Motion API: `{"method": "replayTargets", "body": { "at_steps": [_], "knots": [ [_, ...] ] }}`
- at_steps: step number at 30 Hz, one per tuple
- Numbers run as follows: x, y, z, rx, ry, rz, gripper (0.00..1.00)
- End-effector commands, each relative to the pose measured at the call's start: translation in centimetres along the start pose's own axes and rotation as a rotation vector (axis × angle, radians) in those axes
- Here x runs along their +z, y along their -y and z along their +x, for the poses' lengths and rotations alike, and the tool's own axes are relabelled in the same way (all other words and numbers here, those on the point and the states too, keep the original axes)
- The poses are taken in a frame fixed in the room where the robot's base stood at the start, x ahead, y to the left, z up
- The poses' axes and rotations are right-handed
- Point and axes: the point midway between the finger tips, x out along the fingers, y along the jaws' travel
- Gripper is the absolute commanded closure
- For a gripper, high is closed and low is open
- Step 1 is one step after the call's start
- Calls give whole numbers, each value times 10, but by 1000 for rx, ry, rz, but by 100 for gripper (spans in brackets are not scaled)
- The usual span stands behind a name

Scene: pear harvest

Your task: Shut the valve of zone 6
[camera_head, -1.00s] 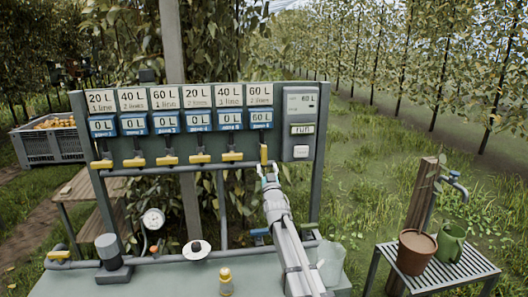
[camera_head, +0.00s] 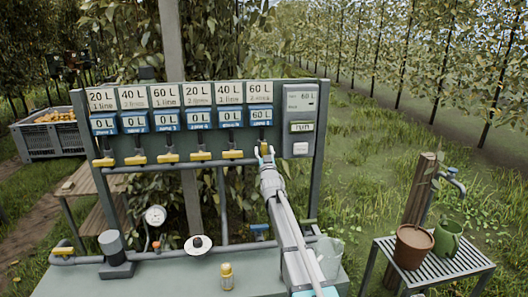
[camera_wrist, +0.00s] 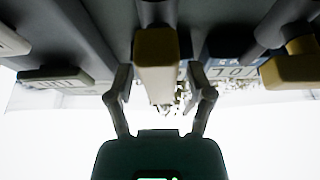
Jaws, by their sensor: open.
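The zone 6 valve handle (camera_head: 264,149) is yellow and sits at the right end of the valve row, below the blue display (camera_head: 260,116) reading 60 L. It points lengthwise, while the other yellow handles (camera_head: 201,156) lie crosswise. My gripper (camera_head: 267,156) is right at the zone 6 handle. In the wrist view the yellow handle (camera_wrist: 157,50) stands between the two open fingers of my gripper (camera_wrist: 159,76), with a gap on each side. The far part of the handle is hidden from the head camera by my gripper.
The control box (camera_head: 300,123) right of the displays shows 60 L and "run". A neighbouring yellow handle (camera_wrist: 290,71) is close on the right in the wrist view. A pressure gauge (camera_head: 155,215), a yellow-capped bottle (camera_head: 227,276) and a clear jug (camera_head: 328,255) are below.

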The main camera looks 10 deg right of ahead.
Motion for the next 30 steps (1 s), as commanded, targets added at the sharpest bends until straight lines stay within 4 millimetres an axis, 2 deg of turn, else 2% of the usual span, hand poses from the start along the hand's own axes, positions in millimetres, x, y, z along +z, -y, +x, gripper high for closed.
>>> {"method": "replayTargets", "body": {
  "at_steps": [1, 9, 12, 23, 30],
  "knots": [
    [0, 0, 0, 0, 0, 0, 35],
    [0, 0, 0, 0, 0, 0, 85],
    [0, 0, 0, 0, 0, 0, 100],
    [0, 0, 0, 7, 0, 19, 100],
    [-1, 0, 0, 37, 1, 91, 100]
  ]
}}
